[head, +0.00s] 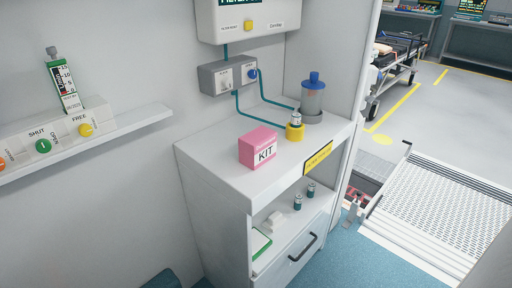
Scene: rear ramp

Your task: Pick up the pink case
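A pink case (259,147) with a white label reading "KIT" sits upright on the top of a white cabinet (215,158), near the middle of the head view. Its top and two sides show, and nothing covers it. Bare cabinet top lies around it on the left and front. My gripper is not in view.
A yellow holder with a small vial (295,130) and a blue-capped clear canister (312,98) stand right of the case. Teal tubes run behind it from a grey wall box (228,76). A wall shelf (120,133) juts out at left. A ramp (440,215) lies at right.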

